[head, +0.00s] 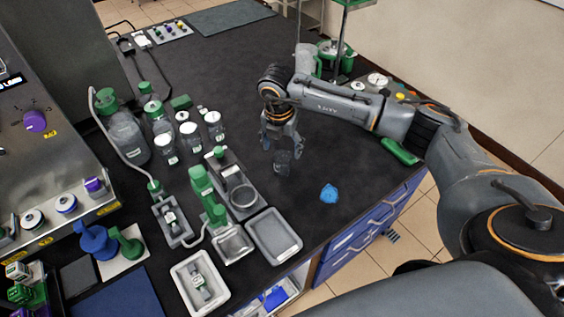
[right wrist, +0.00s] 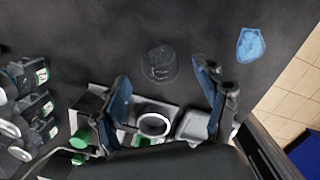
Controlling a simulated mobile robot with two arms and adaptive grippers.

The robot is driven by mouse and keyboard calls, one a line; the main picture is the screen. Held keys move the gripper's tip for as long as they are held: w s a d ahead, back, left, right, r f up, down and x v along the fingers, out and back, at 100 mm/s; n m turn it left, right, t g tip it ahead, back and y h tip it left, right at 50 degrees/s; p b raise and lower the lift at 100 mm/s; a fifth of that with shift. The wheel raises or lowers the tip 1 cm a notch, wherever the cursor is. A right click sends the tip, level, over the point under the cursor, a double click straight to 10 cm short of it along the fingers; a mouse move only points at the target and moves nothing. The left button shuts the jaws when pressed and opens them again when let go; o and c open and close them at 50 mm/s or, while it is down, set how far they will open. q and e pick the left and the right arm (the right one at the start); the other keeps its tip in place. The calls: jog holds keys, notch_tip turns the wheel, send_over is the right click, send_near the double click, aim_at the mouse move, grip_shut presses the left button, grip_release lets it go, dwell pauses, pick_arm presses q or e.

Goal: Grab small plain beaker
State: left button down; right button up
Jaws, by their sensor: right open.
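The small plain beaker (head: 282,163) is a clear, dark-looking glass on the black bench top. It also shows in the right wrist view (right wrist: 160,64), faint against the dark surface, with light markings on its side. My right gripper (head: 282,146) is open and points down close to the beaker in the head view. In the right wrist view the two fingers (right wrist: 165,88) are spread apart with nothing between their pads, and the beaker lies beyond the tips. I cannot tell the exact height gap. My left gripper is not in view.
A crumpled blue item (head: 329,194) lies near the bench edge. A grey tray (head: 290,250) and a green-and-grey device (head: 203,185) stand to the lower left. Several lidded bottles (head: 190,134) stand left of the beaker. The bench behind the gripper is clear.

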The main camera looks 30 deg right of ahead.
aim_at(282, 159)
notch_tip(282, 159, down, 5)
jog(key=shift+r+p, duration=0.1)
jog(key=shift+p, duration=1.15)
jog(key=shift+d+f, duration=0.1)
jog(key=shift+f, duration=0.15)
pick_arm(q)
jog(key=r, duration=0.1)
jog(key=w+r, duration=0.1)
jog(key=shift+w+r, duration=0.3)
pick_arm(e)
jog(key=shift+w+f, duration=0.1)
jog(key=shift+c, duration=0.8)
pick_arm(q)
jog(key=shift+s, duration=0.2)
pick_arm(e)
jog(key=c, duration=1)
